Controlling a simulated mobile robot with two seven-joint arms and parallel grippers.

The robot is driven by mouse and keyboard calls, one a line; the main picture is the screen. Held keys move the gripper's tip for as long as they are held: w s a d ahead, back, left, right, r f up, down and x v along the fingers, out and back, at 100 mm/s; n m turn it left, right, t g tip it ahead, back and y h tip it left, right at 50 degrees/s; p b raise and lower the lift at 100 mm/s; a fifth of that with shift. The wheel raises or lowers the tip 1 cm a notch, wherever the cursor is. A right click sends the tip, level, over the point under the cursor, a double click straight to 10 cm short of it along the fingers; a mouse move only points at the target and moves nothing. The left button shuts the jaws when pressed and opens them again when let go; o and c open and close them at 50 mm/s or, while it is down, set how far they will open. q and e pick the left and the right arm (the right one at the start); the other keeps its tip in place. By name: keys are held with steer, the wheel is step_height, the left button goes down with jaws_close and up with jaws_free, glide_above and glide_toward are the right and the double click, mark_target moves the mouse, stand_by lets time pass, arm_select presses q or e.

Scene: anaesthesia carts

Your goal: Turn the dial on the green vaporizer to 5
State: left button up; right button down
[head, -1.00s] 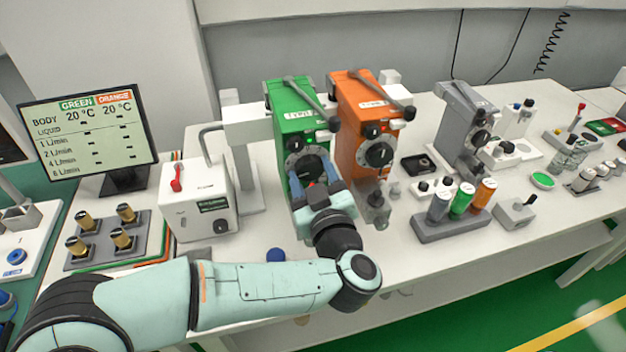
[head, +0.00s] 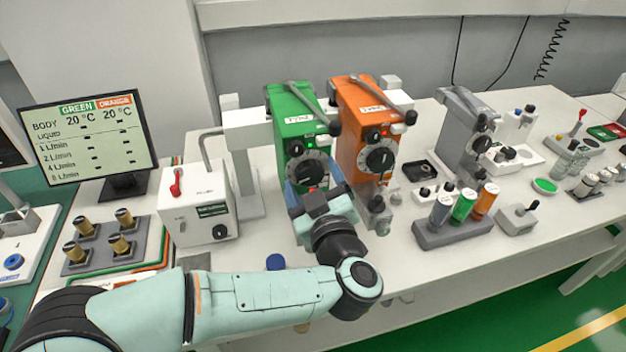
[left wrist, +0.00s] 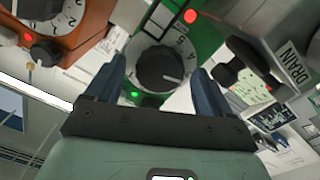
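The green vaporizer (head: 294,112) stands on the bench, left of the orange one. Its round dial (head: 311,171) with a dark knob faces my left gripper and also shows in the left wrist view (left wrist: 160,68). Its printed scale shows in part there, with a 5 toward the upper right; I cannot tell the exact setting. My left gripper (left wrist: 163,88) is open, its two blue fingers apart on either side of the dial's lower part in the picture. I see no contact with the knob. My right gripper is not in view.
The orange vaporizer (head: 362,125) stands close at the right. A white box with a red lever (head: 197,206) stands at the left, by a monitor (head: 90,138). A grey rack of coloured bottles (head: 452,233) is at the right. The bench front is mostly clear.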

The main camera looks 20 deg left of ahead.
arm_select(q)
steer(key=v, duration=1.3)
steer(key=shift+s, duration=0.15)
